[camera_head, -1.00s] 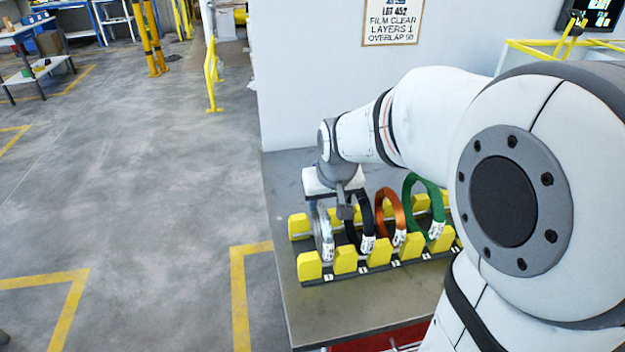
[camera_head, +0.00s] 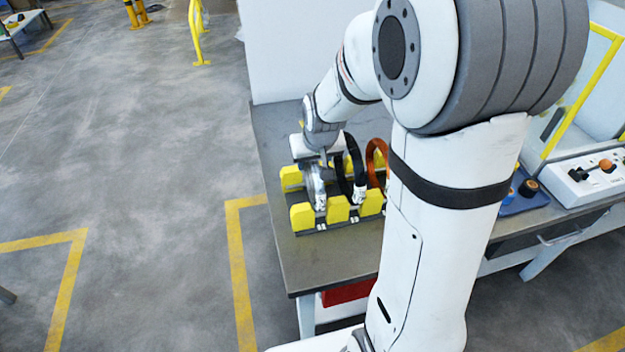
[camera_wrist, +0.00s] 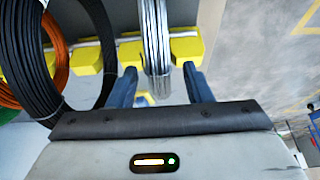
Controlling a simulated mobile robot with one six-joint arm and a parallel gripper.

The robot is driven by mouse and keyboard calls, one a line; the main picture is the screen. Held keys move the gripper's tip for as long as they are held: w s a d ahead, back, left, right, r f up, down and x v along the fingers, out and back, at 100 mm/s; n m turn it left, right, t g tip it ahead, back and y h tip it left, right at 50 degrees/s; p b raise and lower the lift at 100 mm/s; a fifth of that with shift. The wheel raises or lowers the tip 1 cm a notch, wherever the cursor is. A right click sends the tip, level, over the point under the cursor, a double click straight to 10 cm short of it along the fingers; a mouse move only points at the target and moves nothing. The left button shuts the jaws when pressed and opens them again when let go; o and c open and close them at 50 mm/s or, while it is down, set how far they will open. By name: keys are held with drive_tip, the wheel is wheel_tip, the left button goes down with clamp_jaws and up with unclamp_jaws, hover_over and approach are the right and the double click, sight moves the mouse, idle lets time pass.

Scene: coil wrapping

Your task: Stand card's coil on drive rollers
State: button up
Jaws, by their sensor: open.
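The silver-grey coil (camera_head: 318,188) stands upright in the leftmost slot of the rack (camera_head: 303,217) with yellow blocks. The black coil (camera_head: 358,186) stands in the slot to its right, then the orange coil (camera_head: 376,152), partly hidden by my arm. My gripper (camera_wrist: 158,87) is open at the silver coil. In the wrist view its two blue fingers lie on either side of the silver coil (camera_wrist: 156,30), with gaps visible. The black coil (camera_wrist: 107,45) and orange coil (camera_wrist: 60,60) are to the left there. No drive rollers or card can be made out now.
The rack sits on a grey table (camera_head: 340,262). At right are a control panel (camera_head: 597,180) with an orange knob, a yellow-framed guard (camera_head: 590,85) and a blue tray (camera_head: 525,200). Open floor with yellow lines lies to the left.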

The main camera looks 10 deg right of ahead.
drive_tip(key=shift+c, duration=0.5)
clamp_jaws()
idle(0.8)
